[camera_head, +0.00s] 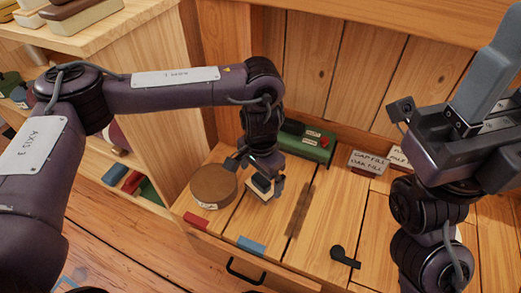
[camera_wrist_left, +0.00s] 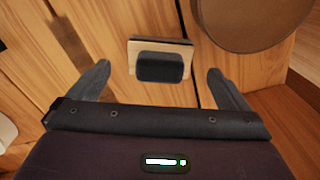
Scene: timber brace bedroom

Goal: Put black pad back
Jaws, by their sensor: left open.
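The black pad (camera_wrist_left: 160,67) is a dark block on a thin pale wooden backing. In the left wrist view it lies on the planked wooden top, between and just beyond my open fingertips. My left gripper (camera_wrist_left: 158,78) is open and empty, with a visible gap on each side of the pad. In the head view the left gripper (camera_head: 256,176) hangs low over the bench, partly covering the pad (camera_head: 262,185). My right gripper (camera_head: 488,85) is raised at the right, away from the pad; its finger opening is not clear.
A round brown disc (camera_head: 213,187) sits just left of the left gripper. A green box (camera_head: 304,143) and a label card (camera_head: 369,162) stand behind. Red (camera_head: 196,220) and blue (camera_head: 251,245) strips lie along the front edge. A black handle-like piece (camera_head: 345,257) lies right.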

